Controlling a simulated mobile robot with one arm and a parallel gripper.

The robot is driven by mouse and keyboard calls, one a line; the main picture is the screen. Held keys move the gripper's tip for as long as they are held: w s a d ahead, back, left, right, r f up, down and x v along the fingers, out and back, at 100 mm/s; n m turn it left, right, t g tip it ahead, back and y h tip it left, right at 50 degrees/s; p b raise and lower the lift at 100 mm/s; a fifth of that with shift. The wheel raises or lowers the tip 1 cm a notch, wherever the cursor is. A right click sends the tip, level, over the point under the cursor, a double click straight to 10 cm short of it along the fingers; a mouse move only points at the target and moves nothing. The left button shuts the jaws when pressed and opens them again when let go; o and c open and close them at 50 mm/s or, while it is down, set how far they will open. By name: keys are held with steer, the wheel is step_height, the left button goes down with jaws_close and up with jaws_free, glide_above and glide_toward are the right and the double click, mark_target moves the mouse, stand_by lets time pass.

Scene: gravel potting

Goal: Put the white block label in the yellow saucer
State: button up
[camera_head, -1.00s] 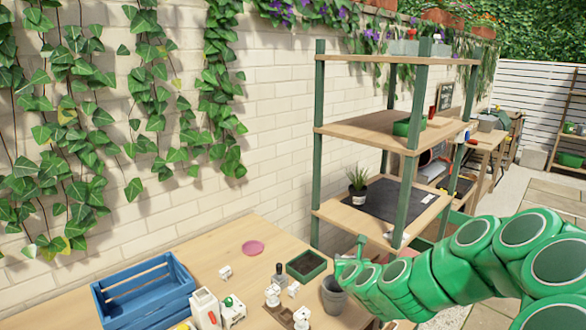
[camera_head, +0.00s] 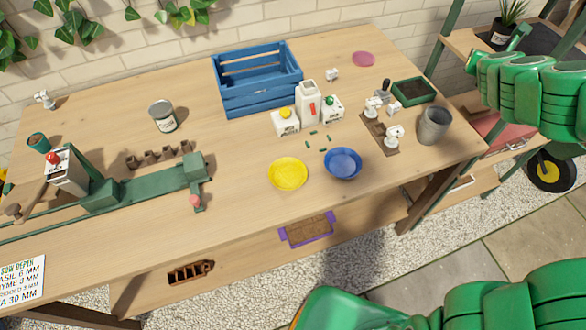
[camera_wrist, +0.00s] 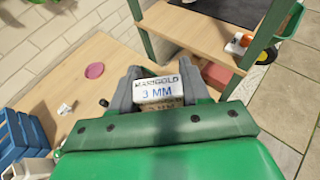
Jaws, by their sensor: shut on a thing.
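My gripper (camera_wrist: 158,84) is shut on a white block label (camera_wrist: 158,93) in the wrist view. Its face reads "MARIGOLD 3 MM", and dark fingers press on both sides of it. The gripper is off the table, near the shelf. In the head view my green arm is at the upper right, and the block is not clearly seen there. The yellow saucer (camera_head: 288,174) lies flat near the table's front edge in the head view, well away from my arm. It looks empty. The wrist view does not show it.
A blue saucer (camera_head: 342,163) sits just right of the yellow one, with small green bits behind. Behind them stand white boxes (camera_head: 285,122), a white bottle (camera_head: 308,103) and a blue crate (camera_head: 257,79). A grey pot (camera_head: 433,125) stands right.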

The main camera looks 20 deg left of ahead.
step_height(320, 180, up, 6)
steer(key=r, duration=0.1)
steer(key=s+a+f+n+g+y, duration=0.1)
steer(key=s+a+f+n+y, duration=0.15)
steer(key=a, duration=0.45)
steer(key=s+a+f+n+y, duration=0.1)
steer(key=a+n+y, duration=0.25)
steer(key=a, duration=0.25)
step_height(320, 180, up, 2)
steer(key=n+g+y, duration=0.6)
steer(key=n+g, duration=1.1)
steer(key=g, duration=0.1)
glide_above(272, 178)
steer(key=shift+t, duration=0.3)
step_height(272, 178, down, 32)
steer(key=shift+w+r, duration=0.1)
steer(key=shift+w, duration=0.05)
steer(key=shift+m, duration=0.3)
